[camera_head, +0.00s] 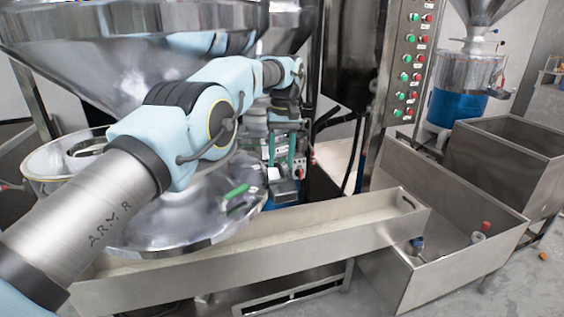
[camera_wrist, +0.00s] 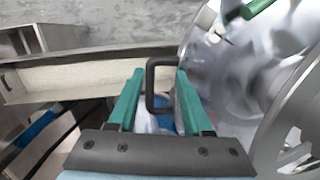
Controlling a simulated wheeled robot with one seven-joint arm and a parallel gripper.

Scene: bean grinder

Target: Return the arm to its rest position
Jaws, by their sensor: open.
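My gripper (camera_head: 281,165) shows past my outstretched arm in the head view, hanging with its green fingers pointing down in front of the grinder machinery. In the wrist view my gripper (camera_wrist: 160,75) is open, with a gap between the two green fingers. A black loop-shaped handle (camera_wrist: 150,88) appears between the fingers in that view. I cannot tell whether the fingers touch it. No object is visibly clamped in the jaws.
A shiny metal bowl (camera_head: 180,222) with a green handle (camera_head: 236,191) lies beneath my arm. A long steel trough (camera_head: 290,238) crosses in front. A steel bin (camera_head: 440,275) stands right, below a button panel (camera_head: 404,75). A large metal funnel (camera_head: 110,60) is close behind my arm.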

